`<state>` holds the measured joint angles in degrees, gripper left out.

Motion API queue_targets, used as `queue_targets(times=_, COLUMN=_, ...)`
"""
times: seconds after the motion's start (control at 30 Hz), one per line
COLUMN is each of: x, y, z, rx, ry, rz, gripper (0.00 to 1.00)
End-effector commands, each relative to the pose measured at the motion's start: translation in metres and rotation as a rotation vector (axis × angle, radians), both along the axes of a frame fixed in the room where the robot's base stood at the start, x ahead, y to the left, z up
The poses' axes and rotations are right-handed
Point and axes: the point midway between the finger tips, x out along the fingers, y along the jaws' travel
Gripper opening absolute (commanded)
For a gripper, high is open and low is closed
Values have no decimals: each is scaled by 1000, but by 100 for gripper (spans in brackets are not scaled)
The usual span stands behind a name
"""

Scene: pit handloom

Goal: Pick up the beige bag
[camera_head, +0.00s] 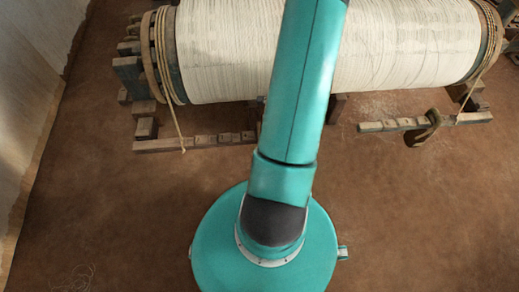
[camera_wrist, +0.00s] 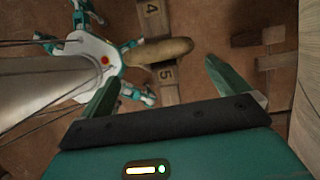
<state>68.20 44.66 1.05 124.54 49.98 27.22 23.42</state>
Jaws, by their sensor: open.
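A tan, rounded, oblong thing, which looks like the beige bag (camera_wrist: 160,51), lies across a wooden plank marked 4 and 5 in the wrist view. My gripper (camera_wrist: 161,72) is open, with one teal finger at left and one at right. In that view the bag shows just beyond the fingertips, between them and slightly left of centre. Nothing is held. I cannot tell the height between the fingers and the bag.
The numbered plank (camera_wrist: 168,88) lies on brown earth floor. The loom's thread-wound roller (camera_head: 410,45) spans the head view's top.

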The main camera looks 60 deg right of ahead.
Motion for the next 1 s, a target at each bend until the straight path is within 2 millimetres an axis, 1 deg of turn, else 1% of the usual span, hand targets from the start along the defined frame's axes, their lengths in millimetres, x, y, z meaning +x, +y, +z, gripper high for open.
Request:
queue_targets(times=0.17, x=12, y=9, z=0, rx=1, ry=-1, rz=4, gripper=100)
queue_targets(times=0.23, x=20, y=16, z=0, rx=2, ry=-1, rz=4, gripper=100)
queue_targets(times=0.3, x=22, y=18, z=-14, rx=5, ry=0, rz=1, gripper=100)
queue_targets(times=0.4, x=28, y=22, z=-30, rx=5, ry=0, rz=1, gripper=100)
queue_targets(times=0.5, x=32, y=25, z=-41, rx=3, ry=0, rz=1, gripper=100)
queue_targets(times=0.6, x=33, y=25, z=-46, rx=0, ry=0, rz=1, gripper=100)
queue_targets(times=0.8, x=34, y=25, z=-46, rx=-1, ry=-1, rz=2, gripper=100)
queue_targets(times=0.83, x=34, y=26, z=-46, rx=-1, ry=-1, rz=2, gripper=98)
queue_targets(times=0.97, x=34, y=25, z=-46, rx=0, ry=0, rz=2, gripper=72)
queue_targets(times=1.0, x=34, y=25, z=-46, rx=0, ry=0, rz=2, gripper=65)
